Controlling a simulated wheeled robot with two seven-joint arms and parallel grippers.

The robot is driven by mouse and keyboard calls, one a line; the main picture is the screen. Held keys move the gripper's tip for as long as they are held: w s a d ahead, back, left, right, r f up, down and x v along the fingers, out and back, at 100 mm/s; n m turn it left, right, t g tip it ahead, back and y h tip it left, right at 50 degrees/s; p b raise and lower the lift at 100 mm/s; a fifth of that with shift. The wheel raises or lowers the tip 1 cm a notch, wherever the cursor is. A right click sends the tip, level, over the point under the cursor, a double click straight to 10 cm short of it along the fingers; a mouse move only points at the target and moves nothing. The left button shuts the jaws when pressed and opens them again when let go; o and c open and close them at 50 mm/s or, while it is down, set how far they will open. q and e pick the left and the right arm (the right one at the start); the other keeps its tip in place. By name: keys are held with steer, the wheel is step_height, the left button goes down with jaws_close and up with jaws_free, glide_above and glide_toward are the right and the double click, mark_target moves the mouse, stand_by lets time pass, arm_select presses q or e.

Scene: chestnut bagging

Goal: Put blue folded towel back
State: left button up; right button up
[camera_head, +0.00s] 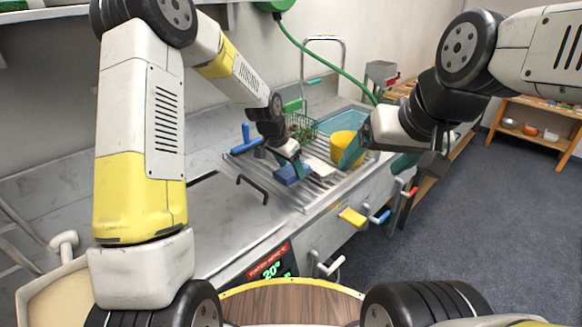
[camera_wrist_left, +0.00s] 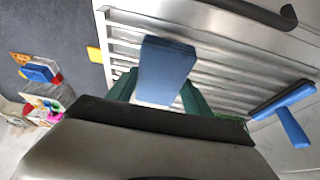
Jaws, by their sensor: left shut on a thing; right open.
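The blue folded towel (camera_head: 290,173) is between the fingers of my left gripper (camera_head: 291,168), over the ribbed metal drainboard. In the left wrist view the towel (camera_wrist_left: 165,68) sticks out beyond the green fingers, blue with a paler lower face. My left gripper is shut on it. I cannot tell whether the towel touches the ribs. My right gripper (camera_head: 372,160) is open at the right, near the yellow container, with its teal fingers partly hidden behind its own body.
A teal basin (camera_head: 345,117) is behind. A black handle (camera_head: 253,186) stands up at the left. Yellow and blue items (camera_head: 353,217) hang at the front edge.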

mark_target(288, 171)
arm_select(q)
steer(key=shift+w+f, duration=0.1)
steer(key=shift+f, duration=1.65)
steer(key=shift+f, duration=0.15)
steer(key=o, duration=1.7)
steer(key=shift+c, duration=0.2)
